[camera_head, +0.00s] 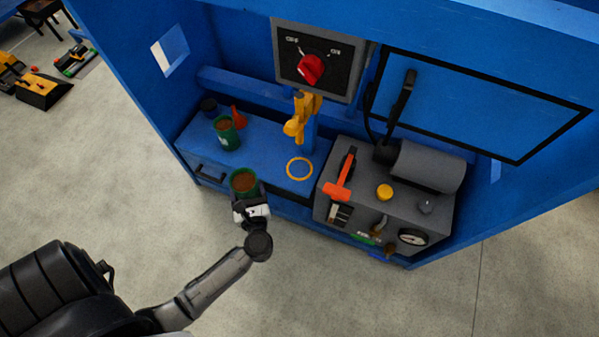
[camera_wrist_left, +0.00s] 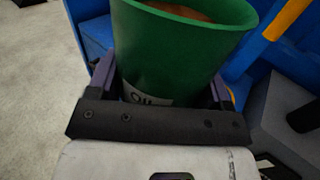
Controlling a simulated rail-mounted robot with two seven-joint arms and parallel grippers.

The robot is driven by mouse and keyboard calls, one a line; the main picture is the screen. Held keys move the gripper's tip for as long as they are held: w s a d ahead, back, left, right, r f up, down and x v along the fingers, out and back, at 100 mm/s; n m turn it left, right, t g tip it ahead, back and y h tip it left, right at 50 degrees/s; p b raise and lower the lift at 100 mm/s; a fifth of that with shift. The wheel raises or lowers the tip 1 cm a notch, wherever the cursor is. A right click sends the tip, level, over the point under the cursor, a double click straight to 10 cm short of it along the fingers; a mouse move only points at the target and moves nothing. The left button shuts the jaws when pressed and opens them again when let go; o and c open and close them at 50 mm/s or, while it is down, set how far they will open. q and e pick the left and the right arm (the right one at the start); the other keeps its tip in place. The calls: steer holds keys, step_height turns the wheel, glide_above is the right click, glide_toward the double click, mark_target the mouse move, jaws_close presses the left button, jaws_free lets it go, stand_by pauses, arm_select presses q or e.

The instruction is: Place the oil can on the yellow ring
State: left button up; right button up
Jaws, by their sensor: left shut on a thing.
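My left gripper (camera_head: 246,196) is shut on a green oil can (camera_head: 243,181) with a brown top. In the left wrist view the oil can (camera_wrist_left: 180,45) stands between the fingers (camera_wrist_left: 165,90), roughly upright, with part of its white label showing. The yellow ring (camera_head: 299,168) lies flat on the blue bench top, to the right of the held can and apart from it; nothing stands on it. A second green can (camera_head: 227,135) stands further back on the bench, beside a red pointed thing (camera_head: 238,116). My right gripper is not in view.
A grey machine (camera_head: 360,205) with an orange-red hammer (camera_head: 342,178), yellow cap (camera_head: 384,191) and gauge (camera_head: 412,237) stands right of the ring. A yellow tool (camera_head: 300,115) hangs behind the ring. A red switch (camera_head: 310,69) is above.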

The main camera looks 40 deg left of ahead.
arm_select(q)
steer(key=w+f+m+t+h, duration=0.2)
steer(key=f, duration=0.1)
steer(key=shift+w+t, duration=0.25)
steer(key=shift+t, duration=0.15)
steer(key=w+d+f+m+t+h, duration=0.3)
steer(key=d+f+m+t+h, duration=0.1)
steer(key=d+m+h, duration=0.25)
steer(key=shift+n+h, duration=0.45)
steer(key=b+x, duration=0.1)
steer(key=x, duration=0.5)
steer(key=b+x, duration=0.2)
steer(key=x, duration=0.4)
steer(key=b+x, duration=0.1)
steer(key=x, duration=0.5)
steer(key=shift+a+r+b, duration=0.25)
steer(key=shift+r+b, duration=0.05)
steer(key=shift+r, duration=0.05)
steer(key=shift+s+f+b, duration=0.1)
steer(key=shift+f+b, duration=1.3)
steer(key=shift+f, duration=0.3)
steer(key=shift+f+b, duration=0.35)
steer(key=o, duration=1.3)
steer(key=shift+r, duration=0.1)
